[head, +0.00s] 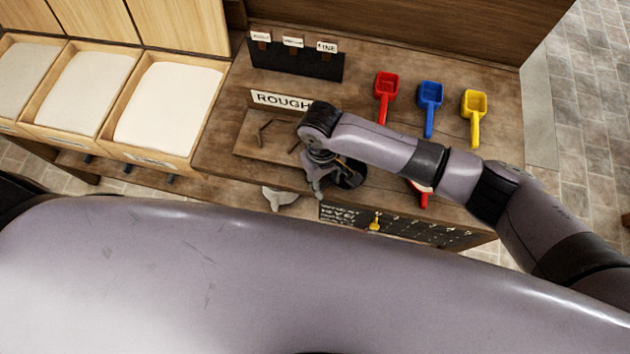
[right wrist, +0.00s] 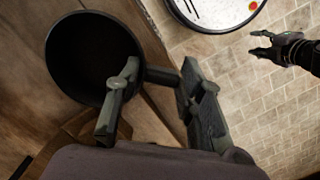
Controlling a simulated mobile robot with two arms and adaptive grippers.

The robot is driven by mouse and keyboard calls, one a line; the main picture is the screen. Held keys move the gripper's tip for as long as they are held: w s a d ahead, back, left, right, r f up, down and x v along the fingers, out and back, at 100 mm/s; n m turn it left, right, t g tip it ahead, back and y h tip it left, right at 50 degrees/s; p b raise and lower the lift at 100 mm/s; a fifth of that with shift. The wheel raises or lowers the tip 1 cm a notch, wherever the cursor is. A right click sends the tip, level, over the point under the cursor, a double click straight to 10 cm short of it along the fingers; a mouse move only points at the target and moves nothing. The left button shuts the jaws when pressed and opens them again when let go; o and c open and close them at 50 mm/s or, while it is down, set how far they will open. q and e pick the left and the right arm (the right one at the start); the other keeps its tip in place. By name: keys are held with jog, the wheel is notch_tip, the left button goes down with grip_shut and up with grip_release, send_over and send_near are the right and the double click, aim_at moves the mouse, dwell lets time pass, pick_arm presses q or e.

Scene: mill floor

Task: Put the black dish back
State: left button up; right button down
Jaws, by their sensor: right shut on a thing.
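The black dish (head: 352,172) is near the bench's front edge, partly hidden by my right arm. In the right wrist view the dish (right wrist: 90,60) is round and deep, with a short handle (right wrist: 162,75) pointing right. My right gripper (head: 318,186) is shut on this handle, which lies between its fingers in the right wrist view (right wrist: 158,100). I cannot tell whether the dish touches the bench. My left gripper (right wrist: 262,45) shows only in the right wrist view, at the upper right, with fingers apart and empty over the floor.
A wooden board (head: 245,142) before the ROUGH sign (head: 280,100) bears dark sticks. Red (head: 386,85), blue (head: 430,95) and yellow (head: 474,105) scoops lie behind my arm. White-filled bins (head: 165,110) stand left.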

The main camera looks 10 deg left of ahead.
jog(key=w+d+b, duration=0.1)
jog(key=w+d, duration=0.1)
jog(key=d, duration=0.1)
jog(key=w+d+b, duration=0.1)
jog(key=w, duration=0.1)
jog(key=shift+w+d+f+b, duration=0.1)
jog(key=shift+d+f+b, duration=0.05)
jog(key=shift+f+b, duration=0.2)
jog(key=shift+f, duration=0.75)
jog(key=c, duration=1)
grip_release()
